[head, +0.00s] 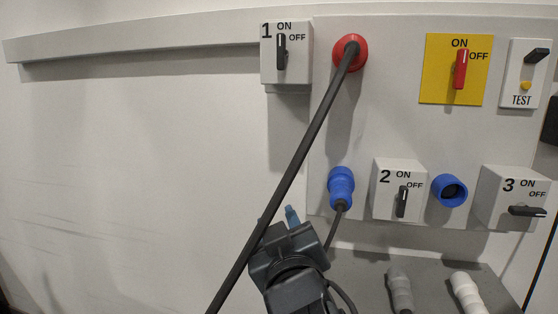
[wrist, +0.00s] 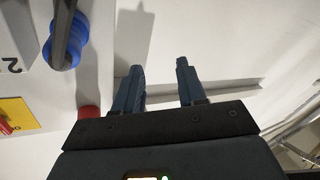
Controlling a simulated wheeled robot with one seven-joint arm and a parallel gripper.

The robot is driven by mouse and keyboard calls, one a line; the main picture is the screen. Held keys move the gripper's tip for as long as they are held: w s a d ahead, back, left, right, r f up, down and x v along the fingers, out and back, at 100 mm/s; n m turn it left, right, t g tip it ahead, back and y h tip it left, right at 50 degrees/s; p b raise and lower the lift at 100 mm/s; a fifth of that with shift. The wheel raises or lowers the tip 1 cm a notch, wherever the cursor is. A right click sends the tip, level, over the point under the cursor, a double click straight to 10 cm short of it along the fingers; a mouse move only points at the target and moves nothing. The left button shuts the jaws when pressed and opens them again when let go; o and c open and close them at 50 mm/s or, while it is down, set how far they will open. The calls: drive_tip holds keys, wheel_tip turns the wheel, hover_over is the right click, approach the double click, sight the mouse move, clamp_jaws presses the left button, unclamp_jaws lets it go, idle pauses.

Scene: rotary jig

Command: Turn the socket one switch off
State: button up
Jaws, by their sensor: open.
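The socket one switch (head: 281,51) is a black handle on a white box marked 1 (head: 302,72), at the upper middle of the head view. The handle stands upright, in line with the ON label. My gripper (head: 278,217) is well below that box, in front of the white wall and apart from the switch. In the wrist view its two fingers (wrist: 160,68) are spread with nothing between them. I cannot make out box 1 in the wrist view; the gripper body may hide it.
A thick black cable hangs from the red plug (head: 350,52) and passes diagonally close to my gripper. A blue plug (head: 341,186) is right of the gripper. Switch two (head: 402,201), switch three (head: 526,211) and a yellow switch panel (head: 435,82) are further right. The left wall is clear.

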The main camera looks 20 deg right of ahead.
drive_tip(key=w+a+r+m+h, duration=0.1)
drive_tip(key=w+r+m+h, duration=0.1)
drive_tip(key=r, duration=0.6)
drive_tip(key=w+r+m+h, duration=0.2)
drive_tip(key=r, duration=0.6)
drive_tip(key=m+g+h, duration=0.2)
drive_tip(key=m+g, duration=0.1)
drive_tip(key=m, duration=0.2)
approach(280, 42)
drive_tip(key=x, duration=0.2)
drive_tip(key=shift+p+x, duration=0.6)
drive_tip(key=shift+x, duration=3.1)
drive_tip(key=shift+c, duration=0.4)
clamp_jaws()
